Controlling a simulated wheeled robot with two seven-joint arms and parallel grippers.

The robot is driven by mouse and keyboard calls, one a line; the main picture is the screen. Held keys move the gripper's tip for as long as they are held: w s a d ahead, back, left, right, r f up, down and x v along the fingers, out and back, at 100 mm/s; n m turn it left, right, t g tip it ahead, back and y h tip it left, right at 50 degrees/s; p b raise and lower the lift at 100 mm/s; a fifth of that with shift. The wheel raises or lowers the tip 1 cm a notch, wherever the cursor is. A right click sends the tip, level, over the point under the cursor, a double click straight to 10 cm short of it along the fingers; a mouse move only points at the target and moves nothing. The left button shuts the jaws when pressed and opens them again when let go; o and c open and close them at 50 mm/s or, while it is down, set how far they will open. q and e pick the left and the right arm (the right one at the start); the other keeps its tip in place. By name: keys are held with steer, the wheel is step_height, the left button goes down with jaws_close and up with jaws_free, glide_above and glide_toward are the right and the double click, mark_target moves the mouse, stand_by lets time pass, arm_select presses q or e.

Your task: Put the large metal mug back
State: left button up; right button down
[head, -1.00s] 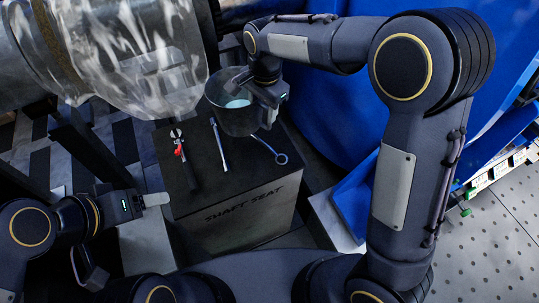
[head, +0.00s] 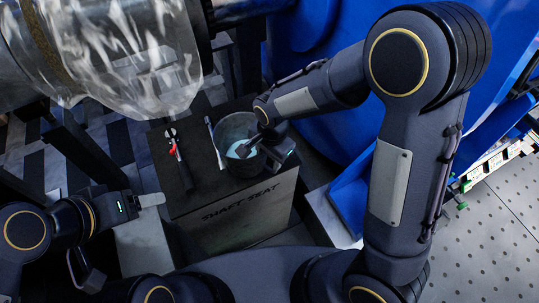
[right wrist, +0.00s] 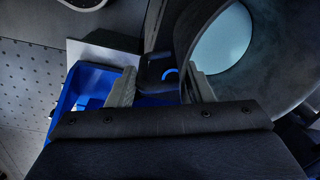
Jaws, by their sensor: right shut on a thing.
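The large metal mug (head: 231,132) is grey, open at the top, with a pale blue inside; it stands roughly upright over the right part of the dark box marked SHAFT SEAT (head: 232,212). I cannot tell whether it touches the box top. My right gripper (head: 262,148) is shut on the mug at its right side. In the right wrist view, the mug (right wrist: 268,75) fills the right side, beside the fingers (right wrist: 160,88); the grasped part is hard to make out. My left gripper (head: 150,200) is at the lower left, away from the mug; its finger gap is unclear.
A red-handled tool (head: 174,148) and a thin metal tool (head: 215,143) lie on the box, left of the mug. A large clear-wrapped cylinder (head: 120,50) hangs at the upper left. A blue body (head: 325,110) stands behind and right of the box.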

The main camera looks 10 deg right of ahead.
steer(key=c, duration=1)
jaws_free()
steer(key=shift+s+d+f, duration=0.1)
steer(key=o, duration=0.3)
